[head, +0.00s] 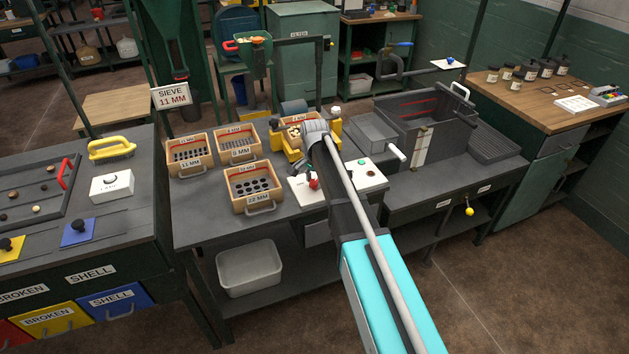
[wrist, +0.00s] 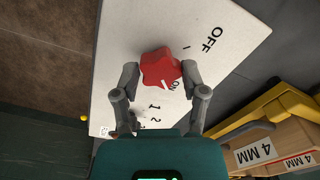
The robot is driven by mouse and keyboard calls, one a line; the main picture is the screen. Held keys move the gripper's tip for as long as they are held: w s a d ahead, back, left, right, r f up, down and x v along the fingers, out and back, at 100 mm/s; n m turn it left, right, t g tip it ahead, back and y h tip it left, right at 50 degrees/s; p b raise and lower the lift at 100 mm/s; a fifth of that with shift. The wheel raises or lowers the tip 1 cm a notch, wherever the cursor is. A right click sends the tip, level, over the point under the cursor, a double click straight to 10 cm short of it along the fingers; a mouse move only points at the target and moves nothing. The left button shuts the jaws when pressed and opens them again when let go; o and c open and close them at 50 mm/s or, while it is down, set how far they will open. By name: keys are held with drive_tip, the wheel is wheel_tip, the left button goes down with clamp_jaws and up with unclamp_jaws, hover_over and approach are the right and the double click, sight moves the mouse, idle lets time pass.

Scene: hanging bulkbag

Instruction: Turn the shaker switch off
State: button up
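The shaker switch is a red lobed knob (wrist: 160,68) on a pale panel (wrist: 118,100) with the words OFF and ON. Its white mark points toward ON. In the wrist view my gripper (wrist: 160,74) has one finger on each side of the knob, and both fingertips appear to touch it. In the head view the red knob (head: 313,184) shows at the left part of the panel (head: 370,184). My arm hides part of the panel there and most of the gripper.
The yellow shaker with a 4 MM tray (wrist: 272,150) is close beside the panel. Sieve trays, including 22 MM (head: 256,190), stand left on the bench. A grey tank (head: 420,125) stands right. A white bin (head: 250,270) is on the shelf below.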

drive_tip(key=c, duration=0.5)
drive_tip(key=shift+n, duration=0.4)
drive_tip(key=n, duration=0.3)
drive_tip(key=shift+n, duration=0.3)
drive_tip(key=n, duration=0.9)
drive_tip(key=shift+s, duration=0.1)
drive_tip(key=n, duration=0.4)
drive_tip(key=shift+d+n, duration=0.1)
drive_tip(key=shift+n, duration=0.2)
